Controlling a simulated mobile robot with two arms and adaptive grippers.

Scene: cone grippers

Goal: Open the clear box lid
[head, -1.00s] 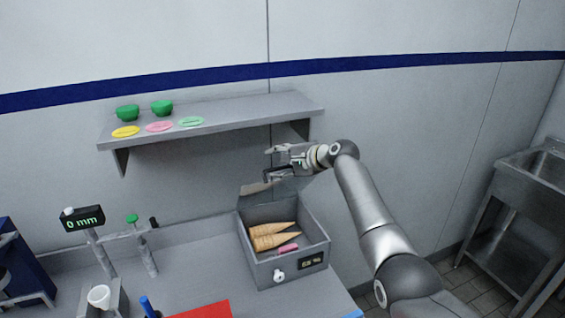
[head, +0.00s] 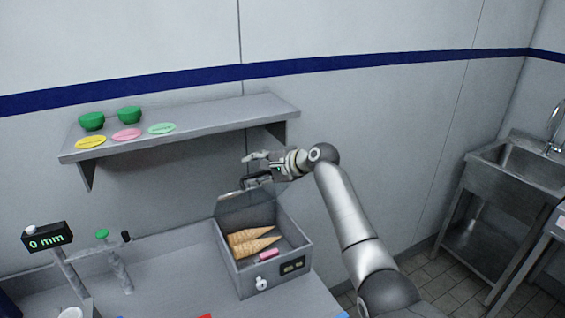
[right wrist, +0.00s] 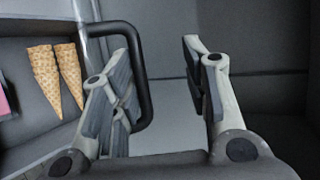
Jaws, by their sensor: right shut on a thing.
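The grey box (head: 290,267) stands on the counter, with its top open. Its clear lid (head: 243,202) is raised and tilted up at the back of the box, faint against the wall. My right gripper (head: 252,169) is above the back of the box at the lid's upper edge, shut on the lid's dark handle. In the right wrist view, the black handle (right wrist: 144,75) shows by the left finger of the gripper (right wrist: 160,75), partly hidden behind it. Wafer cones (head: 252,241) and a pink piece (head: 268,255) lie in the box. My left gripper is out of view.
A wall shelf (head: 210,121) with green bowls (head: 92,121) and coloured discs hangs left of my right gripper. A display stand reading 0 mm (head: 47,237) is at the left. A metal sink (head: 515,158) stands at the right.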

